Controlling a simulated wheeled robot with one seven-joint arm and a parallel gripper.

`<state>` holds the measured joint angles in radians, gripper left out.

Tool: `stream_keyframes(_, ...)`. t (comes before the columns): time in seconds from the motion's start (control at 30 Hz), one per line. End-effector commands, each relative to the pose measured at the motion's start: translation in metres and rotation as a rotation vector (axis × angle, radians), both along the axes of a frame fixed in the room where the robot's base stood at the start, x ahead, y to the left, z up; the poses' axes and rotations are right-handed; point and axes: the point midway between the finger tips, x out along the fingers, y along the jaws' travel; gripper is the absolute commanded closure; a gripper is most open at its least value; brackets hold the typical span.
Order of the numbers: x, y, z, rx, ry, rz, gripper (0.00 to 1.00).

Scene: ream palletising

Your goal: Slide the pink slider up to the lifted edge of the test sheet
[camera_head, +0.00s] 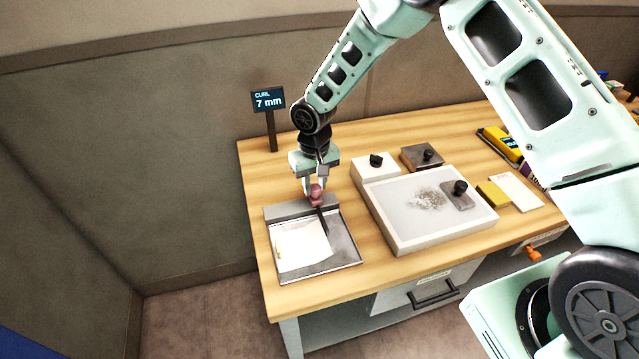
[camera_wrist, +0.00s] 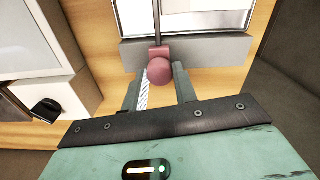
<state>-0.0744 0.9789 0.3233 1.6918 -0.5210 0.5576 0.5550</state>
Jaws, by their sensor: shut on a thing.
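The pink slider (camera_head: 316,197) has a round knob and sits at the far end of a dark rail on the metal gauge plate (camera_head: 345,254). My gripper (camera_head: 314,187) is shut on its knob from above. In the wrist view the pink knob (camera_wrist: 160,70) lies between the two fingers of my gripper (camera_wrist: 158,78). The white test sheet (camera_head: 302,246) lies on the plate, left of the rail and nearer the front than the slider. How far its edge lifts is hard to tell.
A display (camera_head: 268,101) at the back reads "CURL 7 mm". A grey bar (camera_head: 288,210) crosses the plate's far end.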

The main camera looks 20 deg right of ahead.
Motion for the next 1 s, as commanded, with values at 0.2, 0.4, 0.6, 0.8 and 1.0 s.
stream_keyframes(0.2, 0.0, 0.0, 0.001, 0.0, -0.001, -0.001, 0.49)
stream_keyframes(0.4, 0.0, 0.0, 0.001, 0.0, -0.001, -0.001, 0.49)
stream_keyframes(0.6, 0.002, 0.0, 0.017, 0.001, -0.005, -0.002, 0.49)
stream_keyframes(0.8, 0.001, 0.0, 0.059, 0.001, -0.007, -0.001, 0.49)
stream_keyframes(1.0, 0.002, 0.0, 0.107, 0.001, -0.007, -0.003, 0.49)
